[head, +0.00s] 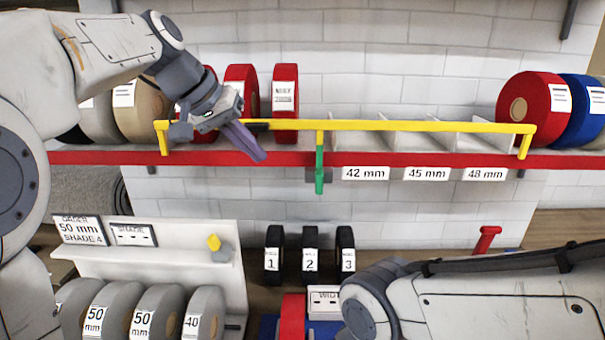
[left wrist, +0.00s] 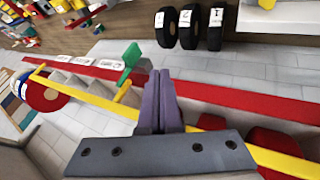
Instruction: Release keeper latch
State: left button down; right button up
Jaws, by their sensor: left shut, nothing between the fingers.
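The green keeper latch (head: 319,170) hangs down from the middle of the yellow bar (head: 420,126), which runs along the front of the red-edged shelf. In the left wrist view the green latch (left wrist: 127,62) is just left of my fingers. My left gripper (head: 260,156) has purple fingers, shut and empty. It is in front of the shelf edge, left of the latch and apart from it in the head view. The fingers also show in the left wrist view (left wrist: 160,78). My right arm crosses the lower right, but its gripper is out of view.
Red rolls (head: 285,90) stand on the shelf behind the bar at left; a red roll (head: 540,108) and a blue roll (head: 583,110) stand at right. The slots labelled 42, 45 and 48 mm look empty. Black rolls (head: 310,250) stand below.

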aim_at(319, 182)
pick_arm(q)
jog(key=shift+d+f, duration=0.1)
jog(key=shift+f, duration=0.05)
jog(key=w+d+f+p, duration=0.3)
jog(key=d+f+p, duration=0.1)
jog(key=d+f, duration=0.3)
jog(key=shift+w+d+f, duration=0.35)
jog(key=shift+d+f, duration=0.05)
jog(key=shift+d, duration=0.4)
